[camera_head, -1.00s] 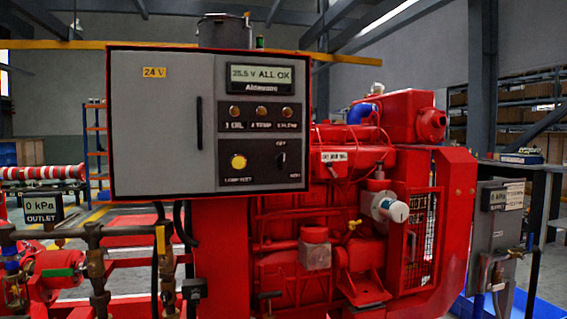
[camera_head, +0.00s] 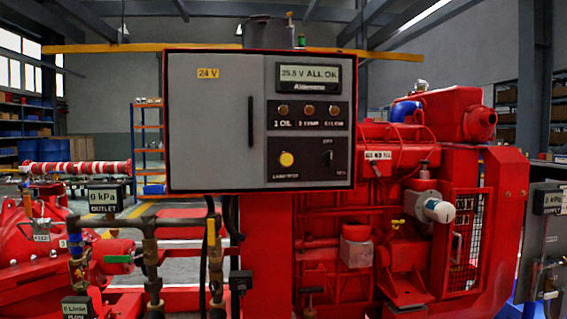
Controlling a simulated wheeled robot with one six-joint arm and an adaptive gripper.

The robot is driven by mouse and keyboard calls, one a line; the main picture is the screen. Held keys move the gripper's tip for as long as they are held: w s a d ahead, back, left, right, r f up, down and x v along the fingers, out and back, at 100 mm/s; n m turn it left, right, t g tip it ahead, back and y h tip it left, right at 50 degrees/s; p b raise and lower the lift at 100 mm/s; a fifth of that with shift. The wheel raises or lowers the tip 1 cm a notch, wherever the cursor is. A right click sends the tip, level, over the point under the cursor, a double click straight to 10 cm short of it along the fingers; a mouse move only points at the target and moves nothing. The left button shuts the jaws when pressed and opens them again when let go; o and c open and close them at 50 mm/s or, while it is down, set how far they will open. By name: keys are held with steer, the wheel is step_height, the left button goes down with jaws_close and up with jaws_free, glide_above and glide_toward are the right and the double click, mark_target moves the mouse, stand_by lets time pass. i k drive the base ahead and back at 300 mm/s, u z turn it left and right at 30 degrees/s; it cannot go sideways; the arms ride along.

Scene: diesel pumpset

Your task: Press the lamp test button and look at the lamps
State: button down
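The grey control panel (camera_head: 215,130) with a red frame stands in the middle of the head view. The yellow lamp test button (camera_head: 286,159) is at its lower right, with a black rotary switch (camera_head: 331,157) beside it. Above the button is a row of three small lamps, the left lamp (camera_head: 283,109), middle lamp (camera_head: 309,109) and right lamp (camera_head: 334,109); all look dull amber. The display (camera_head: 309,75) above them reads about "25.5 V ALL OK". My gripper is not in this view.
The red diesel engine (camera_head: 400,200) is behind and right of the panel. Pipes with a yellow-handled valve (camera_head: 211,232) stand below left, beside the outlet gauge (camera_head: 104,199) reading 0 kPa. Another gauge box (camera_head: 547,200) is at the right edge.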

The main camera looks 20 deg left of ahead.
mark_target(286, 159)
steer(key=k, duration=0.55)
steer(key=u, duration=0.7)
steer(key=i, duration=0.5)
steer(key=u, duration=0.05)
